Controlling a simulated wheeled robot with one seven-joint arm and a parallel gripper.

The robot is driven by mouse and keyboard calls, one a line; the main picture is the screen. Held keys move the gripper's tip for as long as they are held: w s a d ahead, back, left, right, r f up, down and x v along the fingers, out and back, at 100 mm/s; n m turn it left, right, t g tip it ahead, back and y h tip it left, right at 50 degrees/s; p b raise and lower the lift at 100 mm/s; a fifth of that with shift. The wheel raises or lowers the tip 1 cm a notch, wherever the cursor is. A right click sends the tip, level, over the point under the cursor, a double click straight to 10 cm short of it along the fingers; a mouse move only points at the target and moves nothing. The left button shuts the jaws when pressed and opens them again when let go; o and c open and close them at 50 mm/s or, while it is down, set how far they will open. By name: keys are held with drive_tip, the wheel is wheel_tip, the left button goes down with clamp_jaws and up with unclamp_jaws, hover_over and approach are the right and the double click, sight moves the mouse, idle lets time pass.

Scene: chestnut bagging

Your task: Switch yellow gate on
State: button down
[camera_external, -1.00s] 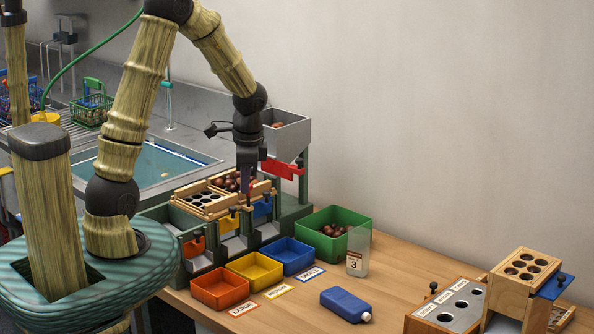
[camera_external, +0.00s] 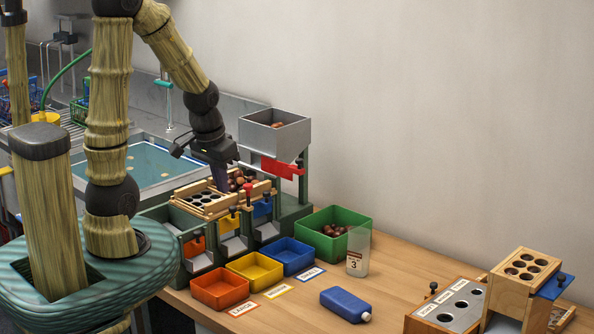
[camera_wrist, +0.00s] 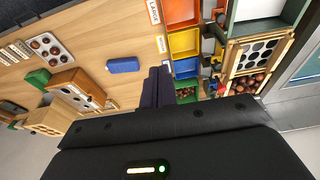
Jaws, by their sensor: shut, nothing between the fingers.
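The yellow gate (camera_external: 229,222) is a small yellow plate on the middle chute of the green sorting machine (camera_external: 203,262), with a dark knob (camera_external: 233,211) at its top. My gripper (camera_external: 222,188) is shut and empty, tilted above the machine's wooden sieve tray, behind and above the yellow gate and apart from it. In the wrist view my gripper's dark fingers (camera_wrist: 158,72) are together, with the coloured bins beyond them.
An orange gate (camera_external: 194,245) and a blue gate (camera_external: 262,209) flank the yellow one. A grey hopper (camera_external: 272,136) with a red gate (camera_external: 283,168) rises at the back. Orange, yellow and blue bins stand in front. A blue bottle (camera_external: 345,304) lies on the table.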

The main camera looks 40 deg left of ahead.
drive_tip(key=w+a+f+m+g+y, duration=0.2)
drive_tip(key=w+f+m+g, duration=0.15)
drive_tip(key=w+m, duration=0.6)
drive_tip(key=m+g+y+b, duration=0.1)
drive_tip(key=m+y+b, duration=0.1)
drive_tip(key=m, duration=0.1)
approach(232, 220)
drive_tip(key=w+d, duration=0.4)
drive_tip(key=d, duration=0.1)
drive_tip(key=shift+a+r, duration=0.15)
drive_tip(key=s+a+f+p, duration=0.3)
drive_tip(key=a+f, duration=0.3)
drive_tip(key=shift+f, duration=0.3)
drive_tip(key=shift+s+a, duration=0.1)
drive_tip(key=shift+s, duration=0.05)
